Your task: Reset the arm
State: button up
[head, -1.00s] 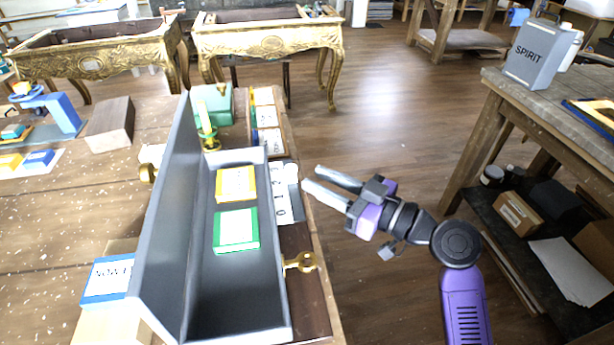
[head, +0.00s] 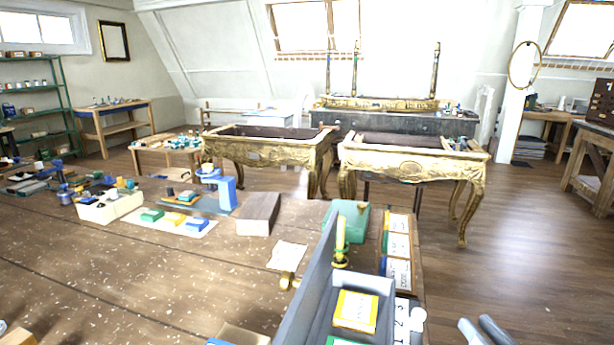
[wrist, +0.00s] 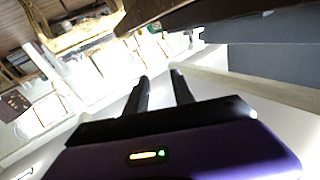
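The rest of my arm is out of the head view. The grey box holds a yellow block (head: 356,311) with a white label, and a green block below it is mostly cut off.
A white numbered strip (head: 401,322) and a tray of labelled cards (head: 398,250) lie along the bench's right edge. Gilt console tables (head: 415,165) stand beyond. Open floor (head: 520,260) lies right.

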jog(key=s+f+m+h, duration=0.3)
jog(key=s+f+h, duration=0.25)
jog(key=s, duration=0.45)
jog(key=s+a+f+g, duration=0.1)
jog(key=s+a, duration=0.2)
jog(key=s, duration=0.5)
jog(key=s+a+f+n+g+y, duration=0.1)
jog(key=s+a+f, duration=0.1)
jog(key=s, duration=0.6)
jog(key=s+a+f+n+g+y, duration=0.1)
jog(key=s+a, duration=0.3)
jog(key=s, duration=0.5)
jog(key=shift+a+f, duration=0.3)
jog(key=shift+f, duration=0.2)
jog(key=shift+s, duration=0.1)
